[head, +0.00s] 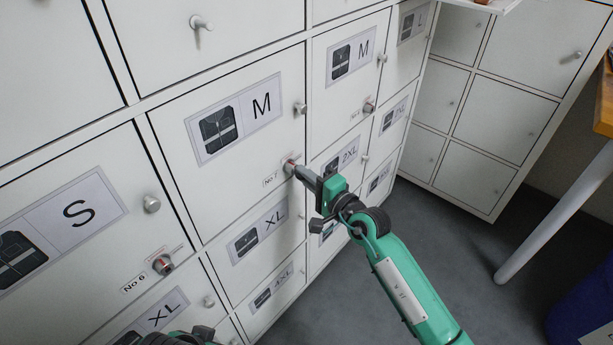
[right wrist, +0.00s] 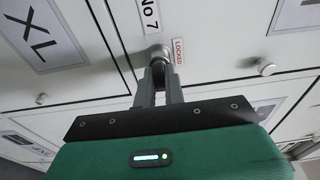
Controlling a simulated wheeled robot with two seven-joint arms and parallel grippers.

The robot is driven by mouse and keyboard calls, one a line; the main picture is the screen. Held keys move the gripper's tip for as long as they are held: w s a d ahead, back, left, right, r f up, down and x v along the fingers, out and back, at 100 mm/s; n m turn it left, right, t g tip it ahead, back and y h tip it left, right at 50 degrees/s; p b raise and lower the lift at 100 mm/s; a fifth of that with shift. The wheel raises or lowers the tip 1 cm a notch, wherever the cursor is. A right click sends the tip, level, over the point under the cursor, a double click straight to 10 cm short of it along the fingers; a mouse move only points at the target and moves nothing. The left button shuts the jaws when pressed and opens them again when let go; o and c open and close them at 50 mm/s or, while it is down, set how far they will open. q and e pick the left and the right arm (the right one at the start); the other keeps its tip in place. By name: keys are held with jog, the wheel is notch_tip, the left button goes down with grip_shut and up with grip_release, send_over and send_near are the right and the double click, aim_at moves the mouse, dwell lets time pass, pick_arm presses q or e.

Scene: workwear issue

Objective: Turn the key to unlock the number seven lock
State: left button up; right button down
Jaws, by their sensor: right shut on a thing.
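The number seven lock (right wrist: 156,51) is a round metal cylinder on a white locker door marked M (head: 235,120). Its "No 7" label (right wrist: 150,16) and a red-lettered "LOCKED" tag (right wrist: 179,51) sit beside it in the right wrist view. My right gripper (right wrist: 160,82) is at the lock, its fingers pointing at the lock face and shut on the key (right wrist: 158,70), which is mostly hidden between them. In the head view the right gripper (head: 297,170) meets the door at the lock. Part of my left gripper (head: 180,338) shows at the bottom edge; its fingertips are not clear.
A door knob (head: 300,108) is above the lock on the same door. The number six lock (head: 162,264) is on the S door at lower left. A wooden-topped table (head: 604,110) with a white leg stands at right. The grey floor (head: 460,270) is clear between.

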jog(key=shift+r+m+p, duration=0.15)
jog(key=shift+m+p, duration=0.15)
jog(key=shift+p, duration=0.1)
jog(key=shift+m+p, duration=1.7)
jog(key=shift+p, duration=0.15)
jog(key=shift+a+m+g, duration=0.1)
jog(key=shift+m+g, duration=0.2)
